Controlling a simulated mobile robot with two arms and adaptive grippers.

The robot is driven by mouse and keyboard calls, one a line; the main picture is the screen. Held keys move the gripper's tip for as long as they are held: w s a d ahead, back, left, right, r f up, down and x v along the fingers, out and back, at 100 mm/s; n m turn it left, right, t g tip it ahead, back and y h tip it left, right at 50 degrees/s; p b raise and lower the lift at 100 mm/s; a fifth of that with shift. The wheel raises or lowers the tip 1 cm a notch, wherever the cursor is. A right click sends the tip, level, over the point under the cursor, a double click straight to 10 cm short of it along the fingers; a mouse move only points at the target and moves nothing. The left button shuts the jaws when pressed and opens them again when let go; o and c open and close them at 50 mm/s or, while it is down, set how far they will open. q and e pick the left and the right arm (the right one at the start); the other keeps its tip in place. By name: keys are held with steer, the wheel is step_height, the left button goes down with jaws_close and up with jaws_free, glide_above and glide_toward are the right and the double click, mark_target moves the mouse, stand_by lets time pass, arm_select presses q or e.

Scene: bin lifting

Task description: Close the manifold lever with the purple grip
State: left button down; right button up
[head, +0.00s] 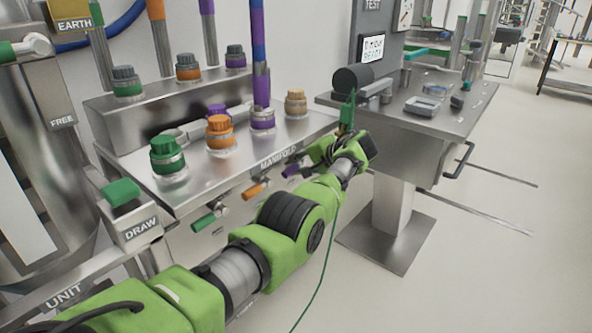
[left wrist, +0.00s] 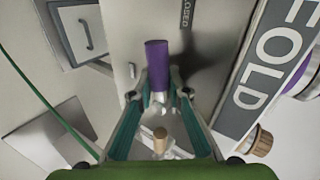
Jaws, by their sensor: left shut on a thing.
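The manifold lever with the purple grip (head: 291,171) is on the front face of the steel manifold (head: 233,178), at its right end. In the left wrist view its purple grip (left wrist: 157,56) sticks out beyond the fingertips. My left gripper (head: 312,166) has reached it from the right. In the left wrist view the fingers (left wrist: 160,88) are shut on the lever around the lower end of the grip. Part of a label ending in "OSED" (left wrist: 186,14) shows on the panel beside the lever. The lever's pivot is partly hidden.
An orange lever (head: 253,191) and a green lever (head: 205,222) are to the left on the same face. Capped ports, such as a green one (head: 168,158), stand on top. A steel bench (head: 425,125) stands at the right. Floor there is open.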

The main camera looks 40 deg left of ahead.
stand_by(0.4)
arm_select(q)
steer(key=c, duration=2.2)
jaws_free()
steer(key=shift+a, duration=0.1)
steer(key=v, duration=1.2)
steer(key=shift+c, duration=0.4)
